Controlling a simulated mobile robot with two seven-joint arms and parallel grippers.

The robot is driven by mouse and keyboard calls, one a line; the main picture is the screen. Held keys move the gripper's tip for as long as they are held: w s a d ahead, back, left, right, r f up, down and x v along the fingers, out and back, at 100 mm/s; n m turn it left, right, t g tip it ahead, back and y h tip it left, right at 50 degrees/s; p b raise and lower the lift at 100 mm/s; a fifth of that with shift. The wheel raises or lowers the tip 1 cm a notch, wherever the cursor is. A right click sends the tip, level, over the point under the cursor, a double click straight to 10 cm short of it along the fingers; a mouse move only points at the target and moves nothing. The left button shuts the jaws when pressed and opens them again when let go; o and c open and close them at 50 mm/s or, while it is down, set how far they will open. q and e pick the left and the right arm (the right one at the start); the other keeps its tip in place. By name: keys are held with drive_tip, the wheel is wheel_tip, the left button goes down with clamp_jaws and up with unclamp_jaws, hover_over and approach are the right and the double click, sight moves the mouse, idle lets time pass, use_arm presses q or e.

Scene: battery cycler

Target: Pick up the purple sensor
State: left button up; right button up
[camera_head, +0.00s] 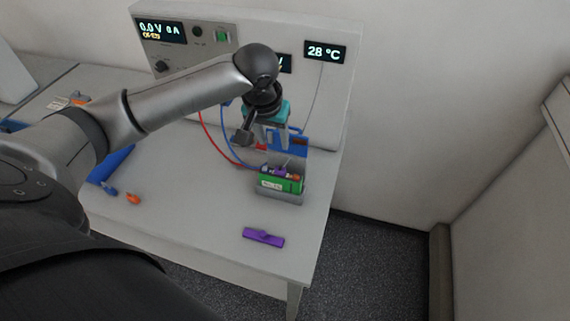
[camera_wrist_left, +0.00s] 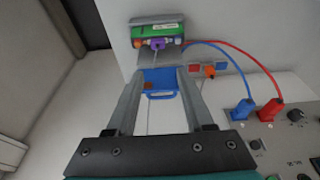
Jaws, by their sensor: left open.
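The small purple sensor (camera_head: 283,172) sits on top of the green battery (camera_head: 280,184), which stands in a grey holder (camera_head: 291,195) on the table. In the left wrist view the purple sensor (camera_wrist_left: 157,43) is at the upper middle, with a thin pale cable running from it. My left gripper (camera_head: 275,142) is open and empty, above and behind the battery, apart from the sensor. Its fingers (camera_wrist_left: 158,76) also show in the wrist view, pointing toward the battery, with the sensor beyond the tips. My right gripper is not in view.
A purple bar (camera_head: 263,237) lies near the table's front edge. A blue holder (camera_head: 290,137) stands behind the battery. Red and blue leads run from the instrument panel (camera_head: 185,45) to the battery. An orange clip (camera_head: 133,198) lies at left. The front table is mostly clear.

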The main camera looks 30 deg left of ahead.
use_arm(q)
wheel_tip(320, 180, down, 4)
hover_over(280, 169)
drive_tip(key=s, duration=0.1)
wheel_tip(280, 169, down, 4)
drive_tip(key=f, duration=0.1)
drive_tip(key=x, duration=0.3)
drive_tip(key=shift+s+d+f+b, duration=0.2)
drive_tip(key=shift+f+b, duration=0.1)
drive_tip(key=shift+f, duration=0.05)
drive_tip(key=shift+w+f, duration=0.1)
drive_tip(key=shift+f, duration=0.25)
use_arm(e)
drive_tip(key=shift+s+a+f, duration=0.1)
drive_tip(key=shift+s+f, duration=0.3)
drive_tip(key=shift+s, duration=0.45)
use_arm(q)
clamp_jaws()
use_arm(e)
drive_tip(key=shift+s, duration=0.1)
